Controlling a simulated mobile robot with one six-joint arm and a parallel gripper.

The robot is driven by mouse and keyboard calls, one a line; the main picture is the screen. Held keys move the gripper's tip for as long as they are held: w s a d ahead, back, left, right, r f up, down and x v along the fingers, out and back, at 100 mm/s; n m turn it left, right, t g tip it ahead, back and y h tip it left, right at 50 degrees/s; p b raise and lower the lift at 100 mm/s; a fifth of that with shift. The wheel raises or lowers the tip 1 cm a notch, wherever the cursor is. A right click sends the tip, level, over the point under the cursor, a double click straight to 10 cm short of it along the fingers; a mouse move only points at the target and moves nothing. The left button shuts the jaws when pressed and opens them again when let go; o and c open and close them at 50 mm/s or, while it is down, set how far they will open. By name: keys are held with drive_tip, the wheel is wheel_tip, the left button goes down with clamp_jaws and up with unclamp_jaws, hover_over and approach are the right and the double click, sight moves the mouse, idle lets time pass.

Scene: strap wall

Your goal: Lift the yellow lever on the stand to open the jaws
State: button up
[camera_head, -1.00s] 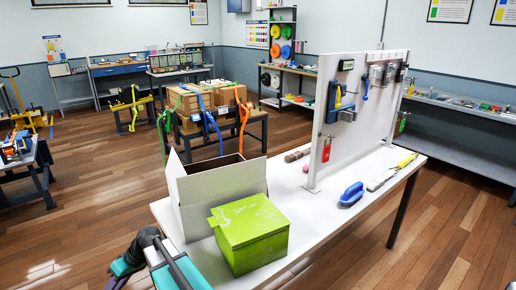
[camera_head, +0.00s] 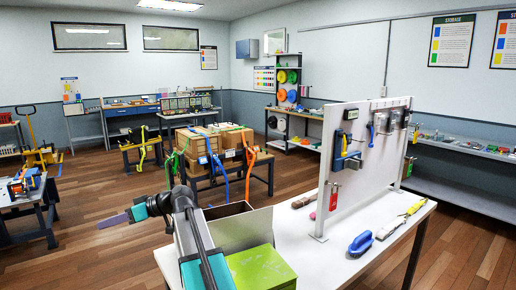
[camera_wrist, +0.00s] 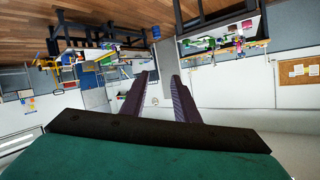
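A small yellow lever (camera_head: 344,146) shows on a blue device (camera_head: 347,157) mounted on the white upright panel of the near table. A yellow frame with upright parts (camera_head: 143,147) also stands on a low dark stand at the back left. I cannot tell which of them is the task's lever, and no jaws can be made out. My gripper (camera_head: 112,219) is at the left, pointing left in open air, far from both. In the wrist view its two dark fingers (camera_wrist: 162,75) are apart with nothing between them.
Cartons with straps (camera_head: 215,143) sit on a dark table behind. Floor (camera_head: 110,190) at the left is clear.

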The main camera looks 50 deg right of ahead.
drive_tip(key=s+d+r+m+t+h, duration=0.2)
drive_tip(key=d, duration=0.9)
drive_tip(key=s+d+r+m+t+h, duration=0.1)
drive_tip(key=s+d+r+t+h, duration=0.15)
drive_tip(key=d, duration=0.85)
drive_tip(key=m+g+h, duration=0.3)
drive_tip(key=m+h, duration=0.8)
drive_tip(key=h, duration=0.8)
approach(345, 148)
drive_tip(key=v, duration=0.6)
drive_tip(key=shift+s+d+y+p, duration=0.1)
drive_tip(key=shift+d+y+p, duration=0.05)
drive_tip(key=shift+y+p, duration=0.15)
drive_tip(key=shift+r+p+x, duration=0.15)
drive_tip(key=shift+p+x, duration=0.95)
drive_tip(key=shift+x, duration=1.95)
drive_tip(key=shift+r+p+x, duration=0.1)
drive_tip(key=shift+p+x, duration=1)
drive_tip(key=shift+x, duration=2.8)
